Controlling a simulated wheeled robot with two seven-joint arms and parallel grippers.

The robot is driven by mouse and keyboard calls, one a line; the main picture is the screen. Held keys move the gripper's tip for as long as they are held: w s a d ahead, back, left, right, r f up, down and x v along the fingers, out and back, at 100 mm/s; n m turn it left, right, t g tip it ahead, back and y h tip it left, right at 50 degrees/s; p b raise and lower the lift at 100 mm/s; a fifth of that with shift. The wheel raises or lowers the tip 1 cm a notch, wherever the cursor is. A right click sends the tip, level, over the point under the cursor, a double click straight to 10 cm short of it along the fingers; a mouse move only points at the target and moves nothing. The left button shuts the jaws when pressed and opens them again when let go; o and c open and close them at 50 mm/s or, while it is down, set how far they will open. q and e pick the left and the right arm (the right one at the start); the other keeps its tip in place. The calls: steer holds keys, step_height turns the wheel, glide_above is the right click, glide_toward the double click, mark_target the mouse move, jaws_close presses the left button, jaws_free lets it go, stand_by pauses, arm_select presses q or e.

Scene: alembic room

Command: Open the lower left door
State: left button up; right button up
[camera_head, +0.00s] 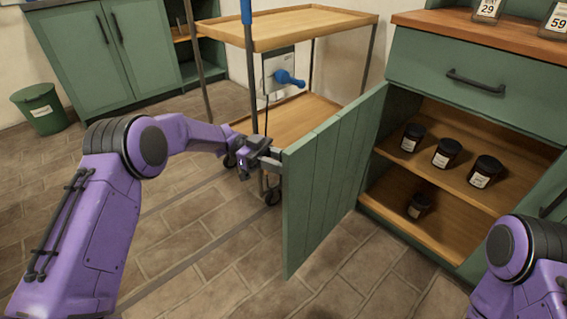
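The lower left door (335,170) is a green planked panel on the cabinet at right. It stands swung wide open, hinged at the cabinet's left side, with its free edge toward me. My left gripper (268,158) is at that free edge, partly behind the door. Its fingertips and any handle on the door's far face are hidden, so I cannot tell whether it holds anything. My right arm shows at the lower right, but its gripper is out of view.
The open cabinet shows wooden shelves (480,185) with several dark labelled jars (446,153). A green drawer (470,85) is shut above. A wooden trolley (285,27) stands close behind my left gripper. A green bin (40,108) stands far left. The tiled floor in front is clear.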

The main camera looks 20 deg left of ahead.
arm_select(q)
steer(key=r+p, duration=0.1)
steer(key=r, duration=0.2)
steer(key=r+p, duration=0.1)
steer(key=shift+s+r+p, duration=0.25)
steer(key=shift+r+p, duration=0.05)
steer(key=shift+r, duration=0.05)
steer(key=s+d+r+p, duration=0.3)
steer(key=s+r+p, duration=0.2)
steer(key=s, duration=0.8)
step_height(320, 180, up, 3)
steer(key=shift+d+r, duration=0.15)
steer(key=shift+d, duration=0.05)
